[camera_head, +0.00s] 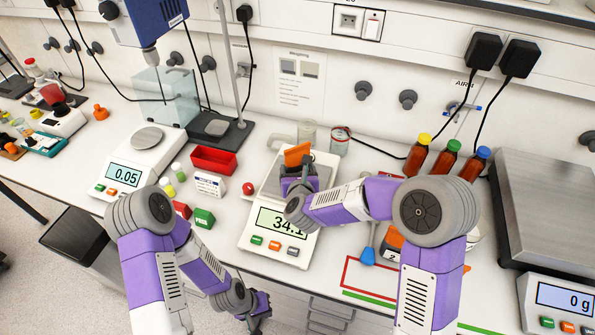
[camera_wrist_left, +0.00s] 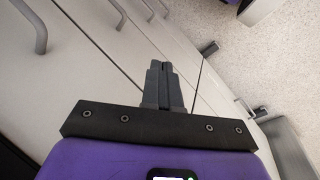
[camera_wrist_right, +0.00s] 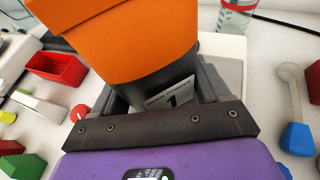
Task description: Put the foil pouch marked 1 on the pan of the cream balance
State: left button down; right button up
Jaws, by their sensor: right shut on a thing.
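The foil pouch marked 1 (camera_head: 297,153), orange above and dark below, stands over the pan (camera_head: 325,178) of the cream balance (camera_head: 250,238). My right gripper (camera_head: 299,182) is shut on its lower part. In the right wrist view the pouch (camera_wrist_right: 125,40) leans a little and shows a white label with a 1. The gripper hides its bottom edge, but the balance display reads about 34.1, partly covered by my arm. My left gripper (camera_head: 260,308) hangs low in front of the bench; in the left wrist view its fingers (camera_wrist_left: 164,68) are together and empty.
A second orange pouch (camera_head: 394,238) marked 2 lies right of the cream balance, partly behind my right arm. A blue-ended scoop (camera_head: 368,256) is beside it. Brown bottles (camera_head: 445,157) and a glass jar (camera_head: 340,141) stand behind. A red bin (camera_head: 213,161) and another balance (camera_head: 124,176) are left.

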jog(key=shift+r, duration=0.1)
jog(key=o, duration=1.2)
jog(key=shift+s+r, duration=0.15)
jog(key=shift+s, duration=0.1)
jog(key=v, duration=1.1)
jog(key=shift+s, duration=0.3)
